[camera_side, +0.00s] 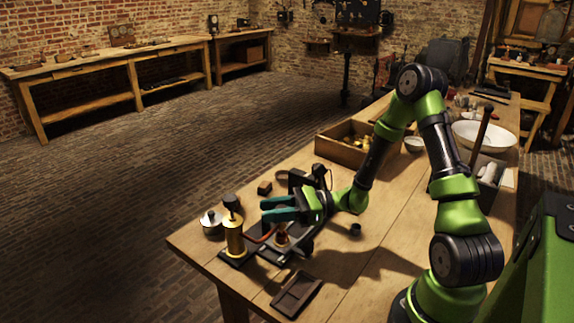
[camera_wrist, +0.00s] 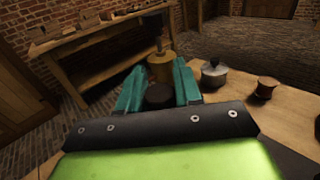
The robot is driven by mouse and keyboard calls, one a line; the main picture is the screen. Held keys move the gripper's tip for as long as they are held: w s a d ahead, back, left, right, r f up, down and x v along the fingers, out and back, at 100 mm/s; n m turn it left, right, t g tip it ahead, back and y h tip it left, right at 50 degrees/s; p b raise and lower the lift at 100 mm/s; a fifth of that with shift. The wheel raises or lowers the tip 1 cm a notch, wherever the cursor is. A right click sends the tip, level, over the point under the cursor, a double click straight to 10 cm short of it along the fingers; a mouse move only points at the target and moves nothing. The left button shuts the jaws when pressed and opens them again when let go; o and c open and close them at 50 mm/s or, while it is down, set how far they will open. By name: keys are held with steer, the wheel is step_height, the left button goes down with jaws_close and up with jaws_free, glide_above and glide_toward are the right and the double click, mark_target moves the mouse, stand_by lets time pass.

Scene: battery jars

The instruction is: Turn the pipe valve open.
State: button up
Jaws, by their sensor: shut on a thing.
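My gripper (camera_side: 264,209) reaches left over a dark base (camera_side: 233,258), its teal fingers level. In the wrist view its fingers (camera_wrist: 160,80) are shut on a dark round valve knob (camera_wrist: 158,96). In the side view the near finger hides the knob. A small brass fitting (camera_side: 281,239) stands just below the fingers. A red pipe (camera_side: 259,239) runs from it towards a tall brass cylinder (camera_side: 235,239) with a dark top. That cylinder also shows beyond the fingertips in the wrist view (camera_wrist: 161,68). How far the valve is turned cannot be seen.
A lidded metal pot (camera_side: 211,223) stands left of the cylinder; a wooden spool (camera_wrist: 266,87) shows in the wrist view. A dark tray (camera_side: 297,295) lies near the front edge. A wooden box (camera_side: 343,152) stands behind my gripper. The table's front middle is mostly clear.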

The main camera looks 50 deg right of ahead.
steer(key=shift+t, duration=0.3)
steer(key=m+t+h, duration=0.1)
steer(key=h, duration=0.1)
steer(key=m+t+h, duration=0.1)
steer(key=m+h, duration=0.1)
steer(key=shift+w+d+t, duration=0.1)
steer(key=shift+d+t, duration=0.05)
steer(key=shift+t, duration=0.25)
steer(key=shift+d+m+t+h, duration=0.2)
steer(key=shift+m+t+h, duration=0.6)
steer(key=shift+m+h, duration=0.65)
steer(key=shift+w+d+h, duration=0.1)
steer(key=shift+h, duration=0.35)
steer(key=o, duration=1)
steer(key=shift+c, duration=0.2)
steer(key=shift+y, duration=0.3)
